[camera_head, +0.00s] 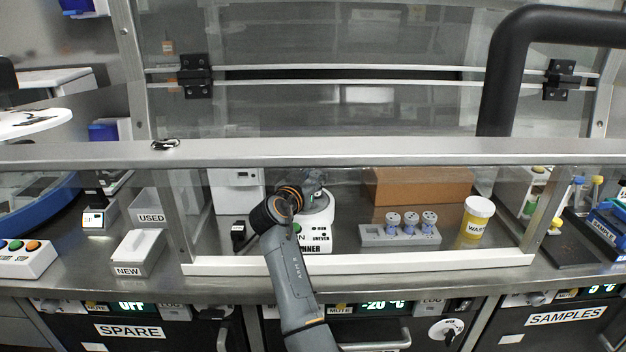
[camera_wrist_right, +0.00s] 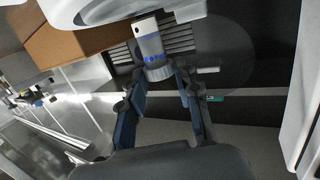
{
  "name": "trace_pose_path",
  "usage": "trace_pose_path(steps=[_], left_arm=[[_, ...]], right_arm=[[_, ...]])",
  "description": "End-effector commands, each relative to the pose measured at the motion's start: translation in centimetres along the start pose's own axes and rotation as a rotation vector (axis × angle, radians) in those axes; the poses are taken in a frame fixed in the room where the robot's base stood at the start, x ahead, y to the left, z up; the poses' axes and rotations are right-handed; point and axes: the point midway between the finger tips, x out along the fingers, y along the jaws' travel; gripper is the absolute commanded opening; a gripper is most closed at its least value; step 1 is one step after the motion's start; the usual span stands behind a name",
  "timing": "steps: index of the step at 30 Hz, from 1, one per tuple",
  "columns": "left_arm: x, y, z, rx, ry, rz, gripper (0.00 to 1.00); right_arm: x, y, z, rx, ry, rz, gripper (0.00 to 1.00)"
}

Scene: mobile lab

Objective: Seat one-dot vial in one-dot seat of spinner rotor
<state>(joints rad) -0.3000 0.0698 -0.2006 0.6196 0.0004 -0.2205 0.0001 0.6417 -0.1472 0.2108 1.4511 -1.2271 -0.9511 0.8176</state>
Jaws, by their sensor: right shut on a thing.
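My right gripper (camera_head: 314,184) is over the white spinner (camera_head: 318,228) in the head view, and my arm hides part of the spinner. In the right wrist view my right gripper (camera_wrist_right: 160,72) is shut on a small vial (camera_wrist_right: 151,45), with a white end, a grey body and a blue band. One dark dot shows on the white end. White curved housing, probably the spinner's, is close to the vial at the top of that view. The rotor seats are hidden, and I cannot tell whether the vial touches the rotor. My left gripper is in neither view.
A grey rack (camera_head: 371,240) holds three blue-and-white vials, with an empty place at its left. A yellow waste jar (camera_head: 477,217) stands right of it, and a brown box (camera_head: 420,186) behind. The hood's front sill (camera_head: 450,261) and raised glass sash edge (camera_head: 400,152) frame the opening.

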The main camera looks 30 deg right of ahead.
Motion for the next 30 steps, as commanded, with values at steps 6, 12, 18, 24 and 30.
trace_pose_path(steps=[6, 12, 18, 24, 30], left_arm=[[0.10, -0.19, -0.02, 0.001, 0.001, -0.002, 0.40], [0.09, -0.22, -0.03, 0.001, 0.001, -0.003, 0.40], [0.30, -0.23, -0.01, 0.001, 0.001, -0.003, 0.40], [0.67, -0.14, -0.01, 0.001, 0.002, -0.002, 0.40], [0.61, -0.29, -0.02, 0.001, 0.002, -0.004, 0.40]], right_arm=[[-0.01, -0.01, -0.01, 0.000, 0.000, 0.000, 0.09], [-0.01, -0.01, -0.02, 0.001, 0.000, 0.000, 0.09], [0.00, -0.02, 0.05, 0.001, 0.000, 0.000, 0.09], [0.01, -0.02, 0.04, 0.001, 0.000, 0.000, 0.09], [0.00, -0.02, -0.03, 0.001, 0.000, 0.000, 0.09]])
